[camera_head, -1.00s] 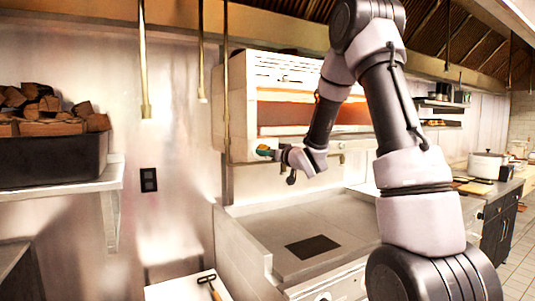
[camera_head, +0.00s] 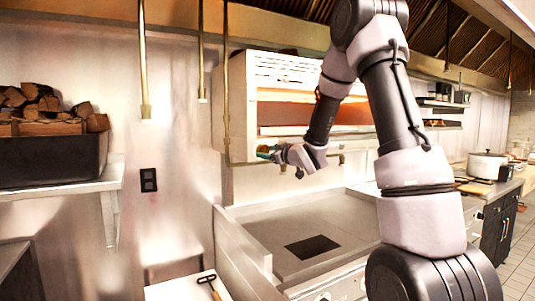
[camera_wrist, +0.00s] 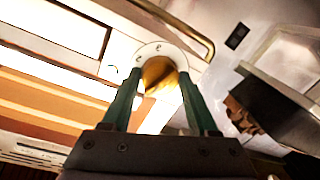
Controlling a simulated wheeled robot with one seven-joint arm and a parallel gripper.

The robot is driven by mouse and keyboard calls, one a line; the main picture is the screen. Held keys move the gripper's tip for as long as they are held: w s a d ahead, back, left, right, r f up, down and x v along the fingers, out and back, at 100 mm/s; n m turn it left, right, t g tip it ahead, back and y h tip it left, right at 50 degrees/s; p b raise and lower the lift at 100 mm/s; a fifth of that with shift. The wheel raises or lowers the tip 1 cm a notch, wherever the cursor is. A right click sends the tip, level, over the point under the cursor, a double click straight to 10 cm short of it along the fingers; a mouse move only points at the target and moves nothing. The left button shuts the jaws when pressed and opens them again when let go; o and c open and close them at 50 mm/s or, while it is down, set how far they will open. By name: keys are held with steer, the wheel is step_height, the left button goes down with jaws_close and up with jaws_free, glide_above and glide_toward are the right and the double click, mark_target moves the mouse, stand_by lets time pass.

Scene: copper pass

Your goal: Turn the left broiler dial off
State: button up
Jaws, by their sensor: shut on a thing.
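The left broiler dial (camera_wrist: 158,73) is a brass knob on a pale round plate (camera_wrist: 150,50) in the wrist view. My gripper (camera_wrist: 160,80) has its green fingers on both sides of the knob and is shut on it. In the head view my gripper (camera_head: 265,152) is at the lower left front of the broiler (camera_head: 285,72), largely hiding the dial. The broiler opening (camera_head: 315,113) glows orange. I cannot read the dial's setting, though small marks show on the plate.
A flat griddle (camera_head: 290,225) with a dark square patch lies below the broiler. A shelf (camera_head: 60,190) at the left bears a dark bin of firewood (camera_head: 50,158). Brass rods (camera_head: 144,60) hang in front. A white pot (camera_head: 487,166) stands on the right counter.

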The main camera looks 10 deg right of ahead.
steer(key=shift+n, duration=2.1)
steer(key=o, duration=1.4)
steer(key=v, duration=1.1)
steer(key=shift+r, duration=0.25)
steer(key=shift+w, duration=0.1)
